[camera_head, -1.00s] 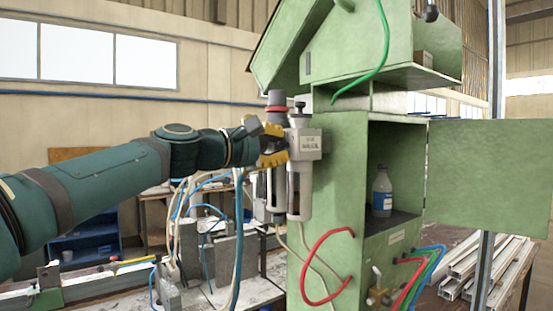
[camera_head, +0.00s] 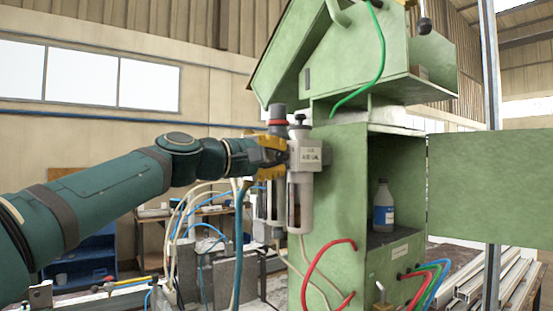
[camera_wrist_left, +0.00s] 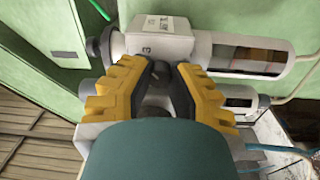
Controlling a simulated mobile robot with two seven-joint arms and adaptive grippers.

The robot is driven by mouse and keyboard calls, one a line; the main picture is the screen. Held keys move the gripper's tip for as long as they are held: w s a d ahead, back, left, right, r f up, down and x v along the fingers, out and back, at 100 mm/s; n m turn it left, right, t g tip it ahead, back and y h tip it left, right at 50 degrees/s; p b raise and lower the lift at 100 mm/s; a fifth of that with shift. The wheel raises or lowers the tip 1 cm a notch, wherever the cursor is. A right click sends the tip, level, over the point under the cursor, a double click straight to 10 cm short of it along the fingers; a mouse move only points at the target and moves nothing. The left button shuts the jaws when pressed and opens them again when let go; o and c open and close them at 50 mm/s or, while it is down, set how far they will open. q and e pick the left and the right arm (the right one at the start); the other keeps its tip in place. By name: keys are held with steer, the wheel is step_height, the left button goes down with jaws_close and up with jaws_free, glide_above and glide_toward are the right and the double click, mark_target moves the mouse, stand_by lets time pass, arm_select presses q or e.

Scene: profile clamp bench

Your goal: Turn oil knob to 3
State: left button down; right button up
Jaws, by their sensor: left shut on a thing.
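The grey filter and oil unit (camera_head: 301,200) is fixed to the left side of the green cabinet. It has a red-ringed cap and a small black top knob, and also shows in the wrist view (camera_wrist_left: 172,28). My left gripper (camera_head: 277,156), with yellow fingers, is at the side of its upper body. In the wrist view the fingers (camera_wrist_left: 160,88) are shut around a dark knob-like part, which I take for the oil knob (camera_wrist_left: 158,100); it is mostly hidden. A small mark like a 3 shows on the body just above it. My right gripper is not in view.
The green cabinet (camera_head: 335,190) has an open door (camera_head: 490,185) at right and a bottle (camera_head: 383,205) inside. Red, green and blue hoses hang around it. Metal profiles (camera_head: 490,280) lie at lower right. Hoses and bench clutter fill the space below my left arm.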

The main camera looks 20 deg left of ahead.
arm_select(q)
steer(key=c, duration=0.8)
jaws_free()
steer(key=shift+d, duration=0.1)
steer(key=v, duration=1.2)
steer(key=shift+f, duration=0.1)
